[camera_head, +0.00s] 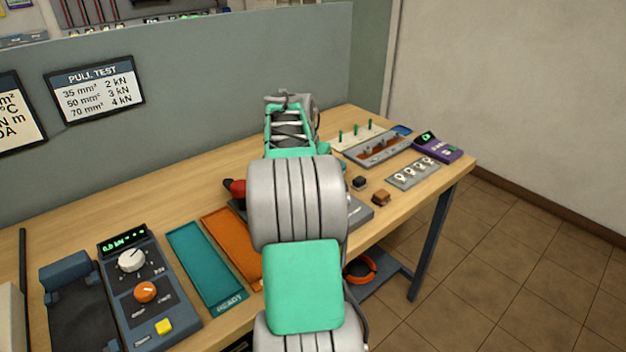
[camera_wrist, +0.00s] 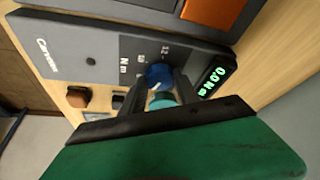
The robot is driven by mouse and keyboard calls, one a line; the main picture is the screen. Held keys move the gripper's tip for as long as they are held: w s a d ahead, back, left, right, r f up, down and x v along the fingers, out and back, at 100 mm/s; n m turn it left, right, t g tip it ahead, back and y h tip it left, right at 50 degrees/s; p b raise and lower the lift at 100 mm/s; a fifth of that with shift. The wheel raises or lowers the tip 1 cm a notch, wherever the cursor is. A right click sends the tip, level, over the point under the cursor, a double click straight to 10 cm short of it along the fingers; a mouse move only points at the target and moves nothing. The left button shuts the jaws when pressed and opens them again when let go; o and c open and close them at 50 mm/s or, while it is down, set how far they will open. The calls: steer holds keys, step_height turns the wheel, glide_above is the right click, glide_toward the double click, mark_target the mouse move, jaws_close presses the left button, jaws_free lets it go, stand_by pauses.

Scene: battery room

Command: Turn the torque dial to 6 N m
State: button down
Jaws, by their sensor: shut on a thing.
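In the wrist view the torque device has a dark panel (camera_wrist: 110,62) with "N m" lettering. Its green display (camera_wrist: 213,82) appears to read 0.0 N m. The blue torque dial (camera_wrist: 158,74) sits between the two dark fingers of my gripper (camera_wrist: 162,86), which are shut on it. A teal round part shows just behind the dial, between the fingers. In the head view my arm hides the gripper and dial; only a grey edge of the torque device (camera_head: 361,213) shows.
A brown block (camera_head: 380,198) and a black block (camera_head: 360,182) lie right of the device. Left are an orange tray (camera_head: 225,235), a teal tray (camera_head: 205,265) and a pull tester (camera_head: 150,300). A purple instrument (camera_head: 440,147) stands at the bench's far right.

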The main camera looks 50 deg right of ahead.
steer(key=shift+s+n+t+y, duration=0.1)
steer(key=shift+n+t+y, duration=0.4)
steer(key=shift+n, duration=1.4)
steer(key=shift+t, duration=0.3)
steer(key=c, duration=0.9)
jaws_free()
steer(key=v, duration=0.8)
steer(key=shift+a, duration=0.15)
